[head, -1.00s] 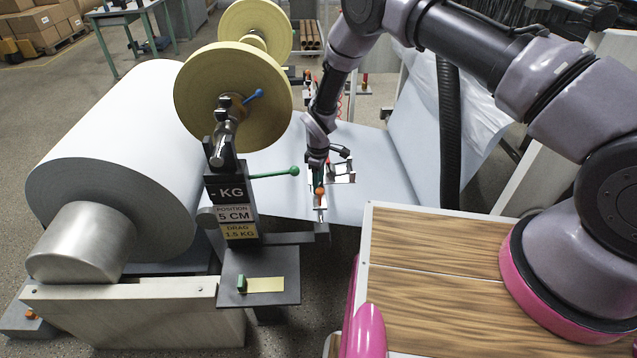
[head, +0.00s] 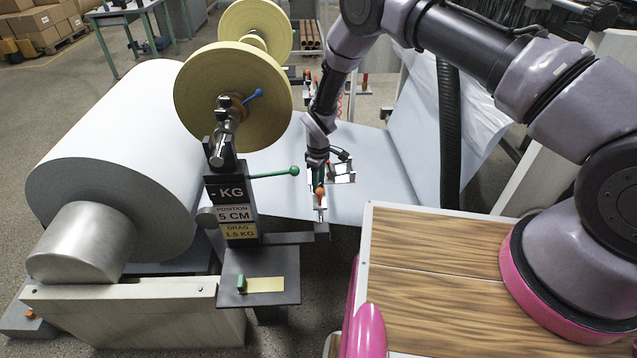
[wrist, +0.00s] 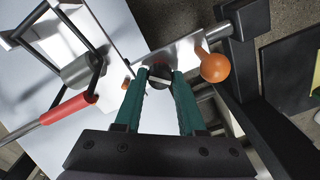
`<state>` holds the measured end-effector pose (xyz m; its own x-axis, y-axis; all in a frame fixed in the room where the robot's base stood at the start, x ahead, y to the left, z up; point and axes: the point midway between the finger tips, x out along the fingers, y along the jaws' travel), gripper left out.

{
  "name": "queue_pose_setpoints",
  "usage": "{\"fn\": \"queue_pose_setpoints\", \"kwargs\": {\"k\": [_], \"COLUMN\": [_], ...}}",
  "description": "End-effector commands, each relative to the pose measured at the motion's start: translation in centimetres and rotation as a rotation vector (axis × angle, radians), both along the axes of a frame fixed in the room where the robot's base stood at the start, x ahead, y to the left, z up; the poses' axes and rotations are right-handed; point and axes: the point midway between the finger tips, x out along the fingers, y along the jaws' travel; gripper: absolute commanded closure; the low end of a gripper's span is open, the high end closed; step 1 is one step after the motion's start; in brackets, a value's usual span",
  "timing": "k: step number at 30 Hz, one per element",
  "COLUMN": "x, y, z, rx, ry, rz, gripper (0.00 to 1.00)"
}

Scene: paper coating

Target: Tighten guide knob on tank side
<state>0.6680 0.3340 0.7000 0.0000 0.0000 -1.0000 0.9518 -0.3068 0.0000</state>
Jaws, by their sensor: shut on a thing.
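The guide knob (wrist: 158,77) is a small dark round knob with a pale mark on its face, in the wrist view. It sits on a bright metal plate (wrist: 183,56) at the side of the machine. My gripper (wrist: 160,82) has two green fingers shut on the knob, one on each side. In the head view my gripper (head: 320,190) is small, beside the orange ball (head: 319,192), and the knob itself is too small to tell. The orange ball also shows in the wrist view (wrist: 215,68), just right of the fingers.
A red-handled lever (wrist: 66,111) and a metal roller (wrist: 82,70) lie left of the fingers. A dark frame bar (wrist: 240,100) runs on the right. The green-tipped lever (head: 293,171), labelled post (head: 232,215) and pale web (head: 370,160) are near my arm.

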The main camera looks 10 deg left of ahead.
Motion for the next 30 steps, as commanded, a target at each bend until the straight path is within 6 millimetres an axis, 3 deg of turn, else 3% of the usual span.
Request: {"fn": "queue_pose_setpoints", "kwargs": {"k": [18,30], "x": [0.0,0.0], "y": [-0.01,-0.03], "z": [0.03,0.03], "rx": [-0.001,-0.001], "ry": [0.0,0.0], "rz": [-0.568,-0.839], "gripper": [1.0,1.0]}}
